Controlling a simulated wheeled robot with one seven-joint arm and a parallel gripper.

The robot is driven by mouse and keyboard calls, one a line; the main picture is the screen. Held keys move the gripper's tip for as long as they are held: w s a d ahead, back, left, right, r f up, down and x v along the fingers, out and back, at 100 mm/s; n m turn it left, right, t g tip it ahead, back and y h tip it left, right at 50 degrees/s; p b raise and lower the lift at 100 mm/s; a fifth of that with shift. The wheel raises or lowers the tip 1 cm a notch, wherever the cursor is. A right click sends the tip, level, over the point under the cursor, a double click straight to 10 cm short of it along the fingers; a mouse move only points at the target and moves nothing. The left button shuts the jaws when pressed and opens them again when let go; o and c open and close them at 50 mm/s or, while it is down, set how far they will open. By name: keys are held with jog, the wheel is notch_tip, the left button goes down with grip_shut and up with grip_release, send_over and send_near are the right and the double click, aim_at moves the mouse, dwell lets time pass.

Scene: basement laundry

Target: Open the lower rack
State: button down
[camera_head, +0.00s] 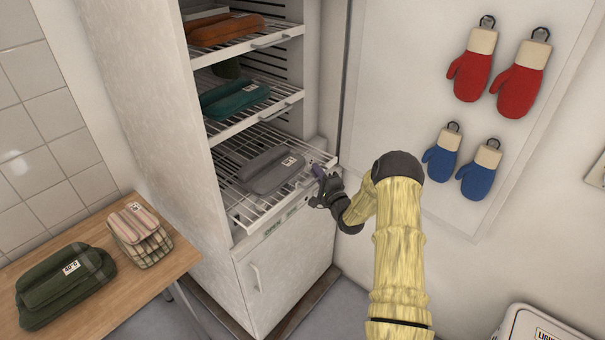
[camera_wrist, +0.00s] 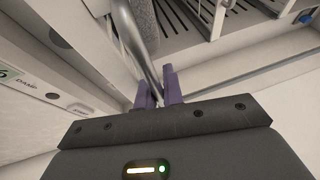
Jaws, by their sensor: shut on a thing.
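The lower rack (camera_head: 240,203) is a white wire shelf in the tall white cabinet (camera_head: 150,90). Its front edge appears to stick out a little past the cabinet front. A folded grey cloth bundle (camera_head: 272,171) with a white tag lies on it. My gripper (camera_head: 318,171) is at the right part of the rack's front. In the wrist view, the purple fingers of my gripper (camera_wrist: 160,90) are shut on a shiny metal handle bar (camera_wrist: 131,40). In the head view, the hand hides most of this handle.
Racks above hold a teal bundle (camera_head: 233,98) and an orange one (camera_head: 225,30). A cabinet door (camera_head: 285,270) is shut below. A wooden table (camera_head: 100,307) with green and checked bundles stands at left. Red mitts (camera_head: 522,80) and blue mitts (camera_head: 478,172) hang on the right wall.

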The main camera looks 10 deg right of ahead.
jog(key=s+d, duration=0.5)
jog(key=s, duration=0.2)
jog(key=shift+s+d, duration=0.25)
jog(key=shift+s, duration=0.15)
jog(key=shift+f, duration=0.1)
jog(key=c, duration=1.8)
grip_release()
jog(key=b+v, duration=0.3)
jog(key=v, duration=1.4)
jog(key=shift+b, duration=0.4)
jog(key=shift+d+f, duration=0.1)
jog(key=shift+d, duration=0.05)
